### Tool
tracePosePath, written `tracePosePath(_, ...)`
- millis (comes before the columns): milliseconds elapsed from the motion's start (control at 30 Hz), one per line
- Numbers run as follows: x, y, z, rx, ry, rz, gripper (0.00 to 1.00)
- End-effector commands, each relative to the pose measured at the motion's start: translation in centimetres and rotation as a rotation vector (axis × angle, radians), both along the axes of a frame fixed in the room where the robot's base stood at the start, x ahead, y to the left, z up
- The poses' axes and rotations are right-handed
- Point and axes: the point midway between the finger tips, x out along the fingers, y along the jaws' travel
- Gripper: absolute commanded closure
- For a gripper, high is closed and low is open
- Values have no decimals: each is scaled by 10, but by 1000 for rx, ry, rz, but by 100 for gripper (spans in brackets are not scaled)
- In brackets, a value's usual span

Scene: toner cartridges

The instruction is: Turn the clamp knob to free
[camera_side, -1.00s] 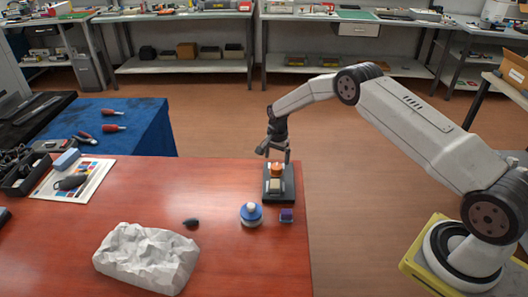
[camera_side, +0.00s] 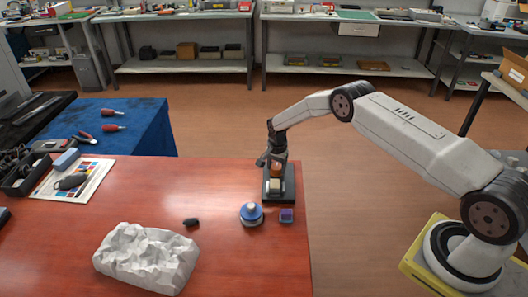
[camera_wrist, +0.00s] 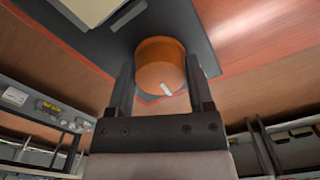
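The orange clamp knob (camera_wrist: 160,62) is round, with a short white mark near its edge. It stands on a dark base (camera_side: 288,186) near the table's right edge, beside a pale block (camera_side: 273,187). My gripper (camera_wrist: 159,68) is over the knob, with its two dark fingers wide apart, one on each side. I cannot tell whether the fingers touch the knob. In the side view my gripper (camera_side: 276,163) partly hides the knob.
A blue and white round container (camera_side: 251,214) and a small purple block (camera_side: 286,216) stand in front of the base. A small black object (camera_side: 191,222) and a crumpled white mass (camera_side: 146,258) lie to the left.

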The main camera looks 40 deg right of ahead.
Motion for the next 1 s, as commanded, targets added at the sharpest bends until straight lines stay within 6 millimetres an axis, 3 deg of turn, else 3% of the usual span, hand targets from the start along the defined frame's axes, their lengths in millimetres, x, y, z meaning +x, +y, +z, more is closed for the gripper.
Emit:
tracePosePath(33,0,0,0,0,0,0,52)
tracePosePath(167,0,0,0,0,0,0,93)
tracePosePath(200,0,0,0,0,0,0,99)
tracePosePath(633,0,0,0,1,1,74,99)
tracePosePath(1000,0,0,1,1,1,330,99)
